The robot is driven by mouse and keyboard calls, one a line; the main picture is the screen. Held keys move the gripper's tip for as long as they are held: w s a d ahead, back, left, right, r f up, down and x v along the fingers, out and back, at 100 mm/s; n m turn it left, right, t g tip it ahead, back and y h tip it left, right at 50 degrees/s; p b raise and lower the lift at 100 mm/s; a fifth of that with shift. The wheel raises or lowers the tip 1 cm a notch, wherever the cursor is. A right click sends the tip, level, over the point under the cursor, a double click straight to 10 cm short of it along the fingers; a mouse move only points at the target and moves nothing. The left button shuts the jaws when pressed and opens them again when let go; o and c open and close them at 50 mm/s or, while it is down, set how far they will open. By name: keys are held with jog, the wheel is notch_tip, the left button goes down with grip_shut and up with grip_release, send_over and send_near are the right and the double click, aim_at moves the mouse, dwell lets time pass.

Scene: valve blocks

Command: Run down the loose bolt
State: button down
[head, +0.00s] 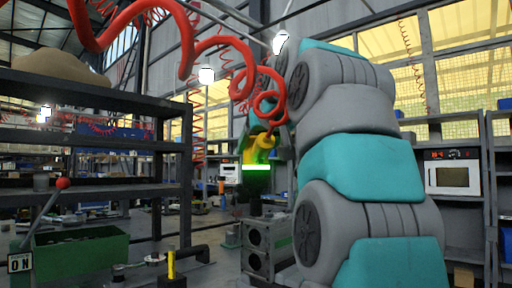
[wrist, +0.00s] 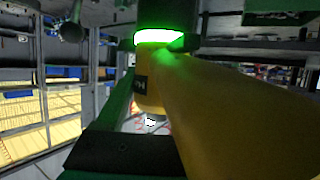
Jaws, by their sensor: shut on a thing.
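My gripper (wrist: 145,125) is shut on a yellow power tool; a green finger with a dark pad lies against the tool's yellow body (wrist: 225,115). In the head view the yellow tool (head: 262,146) hangs upright, with a lit green ring (head: 256,168) and a dark nose (head: 255,190) pointing down. A grey valve block (head: 258,250) with round openings stands below it. The nose ends at or just above the block's top; I cannot tell whether they touch. I cannot make out the loose bolt. My arm hides part of the block's right side.
A red coiled hose (head: 210,44) hangs above the tool. A dark rack (head: 90,95) stands at the left, with a green bin (head: 80,250) and a red-knobbed lever (head: 62,184) by an ON sign (head: 20,263). A short yellow post (head: 171,264) stands left of the block.

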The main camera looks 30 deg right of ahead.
jog(key=shift+r+p, duration=0.55)
jog(key=shift+r, duration=0.15)
jog(key=shift+r+p, duration=2.5)
jog(key=shift+r, duration=0.4)
